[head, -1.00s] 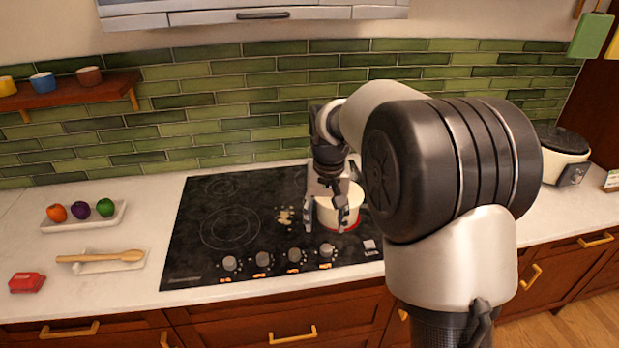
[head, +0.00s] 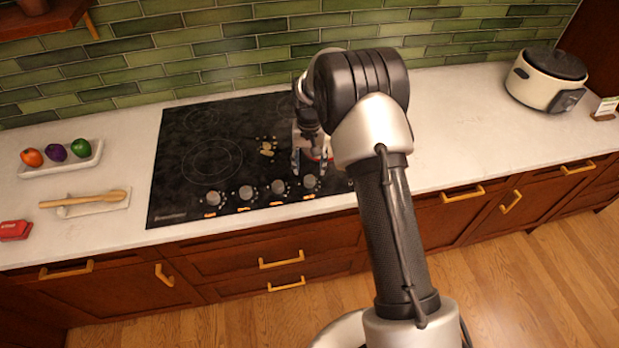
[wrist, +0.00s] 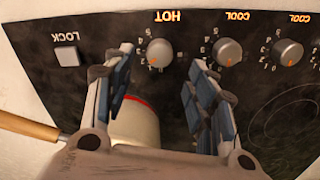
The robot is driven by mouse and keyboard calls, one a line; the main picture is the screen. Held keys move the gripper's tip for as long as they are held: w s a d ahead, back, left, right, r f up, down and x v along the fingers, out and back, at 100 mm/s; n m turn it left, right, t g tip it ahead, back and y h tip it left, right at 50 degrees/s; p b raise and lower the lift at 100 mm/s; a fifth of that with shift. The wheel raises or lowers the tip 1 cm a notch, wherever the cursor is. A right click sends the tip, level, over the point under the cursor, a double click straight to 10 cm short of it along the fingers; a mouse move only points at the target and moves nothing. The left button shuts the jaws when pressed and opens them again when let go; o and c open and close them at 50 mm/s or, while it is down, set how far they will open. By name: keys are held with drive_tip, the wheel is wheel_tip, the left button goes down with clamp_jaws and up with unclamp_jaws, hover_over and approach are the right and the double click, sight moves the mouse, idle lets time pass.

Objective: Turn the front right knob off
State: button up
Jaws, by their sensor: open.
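The rightmost front knob (head: 311,182) on the black cooktop (head: 180,140) is grey and round. In the wrist view, which shows the panel upside down, this knob (wrist: 160,52) has a glowing HOT label beside it. My gripper (head: 311,168) is open and empty just behind it. In the wrist view my two fingers (wrist: 161,60) stand apart, one to each side of the knob; I cannot tell whether they touch it. A cream pot (wrist: 138,122) with a red band is below and between the fingers, mostly hidden by my arm in the head view.
More knobs (wrist: 228,52) sit along the panel, with COOL labels in the wrist view. A LOCK button (wrist: 66,56) is on the other side. A wooden handle (wrist: 28,125) shows near the pot. A rice cooker (head: 545,82) stands at the right; the counter before it is clear.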

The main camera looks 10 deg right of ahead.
sight(310, 179)
wheel_tip(310, 179, down, 7)
drive_tip(key=shift+r+b, duration=0.2)
drive_tip(key=shift+b, duration=0.1)
drive_tip(key=c, duration=1.1)
